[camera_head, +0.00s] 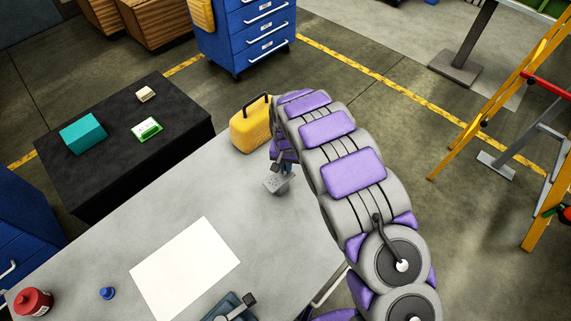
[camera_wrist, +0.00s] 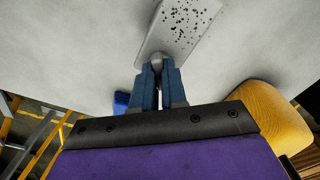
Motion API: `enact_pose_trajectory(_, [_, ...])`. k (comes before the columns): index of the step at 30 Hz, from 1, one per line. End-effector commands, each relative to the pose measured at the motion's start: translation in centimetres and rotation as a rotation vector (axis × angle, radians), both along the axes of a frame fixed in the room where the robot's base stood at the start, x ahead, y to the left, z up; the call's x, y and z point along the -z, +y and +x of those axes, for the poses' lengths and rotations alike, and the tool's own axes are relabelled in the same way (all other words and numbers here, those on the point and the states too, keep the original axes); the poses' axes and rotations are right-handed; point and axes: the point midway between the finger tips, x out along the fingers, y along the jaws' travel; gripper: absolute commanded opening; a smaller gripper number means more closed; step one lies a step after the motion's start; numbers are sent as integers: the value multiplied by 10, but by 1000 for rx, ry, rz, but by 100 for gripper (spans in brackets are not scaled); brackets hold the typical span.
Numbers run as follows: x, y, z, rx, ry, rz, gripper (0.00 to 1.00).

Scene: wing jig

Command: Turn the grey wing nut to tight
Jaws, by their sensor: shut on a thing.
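The grey wing nut (camera_wrist: 156,58) shows as a small rounded grey piece between my fingertips in the wrist view; most of it is hidden by the fingers. My gripper (camera_wrist: 157,68) has two blue fingers, shut on the wing nut from both sides. The nut is at the near edge of a light grey jig plate (camera_wrist: 183,26) with black specks. In the head view the jig (camera_head: 276,185) is a small grey block near the far right edge of the table, with my gripper (camera_head: 285,168) right over it. The nut cannot be made out there, so its turn angle is unclear.
A yellow case (camera_head: 249,127) with a black handle stands close behind my gripper on the grey table (camera_head: 165,215). A white sheet (camera_head: 185,268), a blue knob-like piece (camera_head: 107,293) and a red container (camera_head: 32,302) are nearer. A black table (camera_head: 100,185) stands at left.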

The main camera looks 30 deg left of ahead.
Motion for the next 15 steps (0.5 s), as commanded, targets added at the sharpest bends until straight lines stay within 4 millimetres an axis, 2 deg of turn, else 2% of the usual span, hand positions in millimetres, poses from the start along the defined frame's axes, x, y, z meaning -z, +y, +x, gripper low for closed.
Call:
enact_pose_trajectory(9, [0, 0, 1, 285, 0, 1, 0])
enact_pose_trajectory(15, [0, 0, 0, 324, 0, 1, 0])
